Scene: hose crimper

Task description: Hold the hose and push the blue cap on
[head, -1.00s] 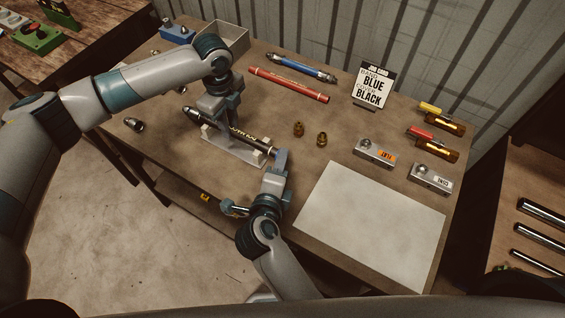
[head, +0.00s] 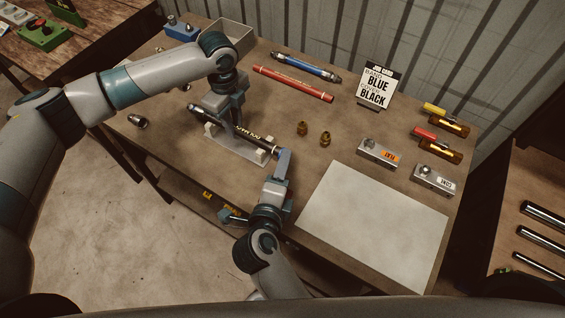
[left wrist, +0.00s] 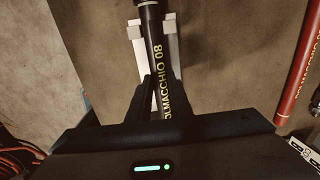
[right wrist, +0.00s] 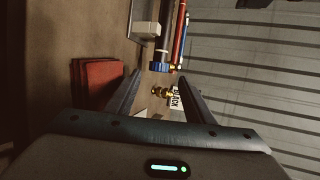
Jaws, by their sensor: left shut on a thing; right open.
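The black hose (head: 240,131) with yellow lettering lies along a pale cradle (head: 222,150). My left gripper (head: 222,116) is shut on the hose from above, between the cradle's supports; its fingers straddle the hose in the left wrist view (left wrist: 157,80). The hose's near end has a white band and is partly hidden by a finger of my right gripper. In the right wrist view a blue cap-like ring (right wrist: 160,68) shows at the hose's end; I cannot tell how far it is on. My right gripper (right wrist: 160,77) is open, its fingers either side of that ring, apparently apart from it.
A red hose (head: 293,84) and a blue hose (head: 305,67) lie behind. Brass fittings (head: 325,138), a card reading BLUE and BLACK (head: 375,87), metal blocks (head: 378,152) and a white sheet (head: 372,225) are to the right. The table's front edge is close to my right arm.

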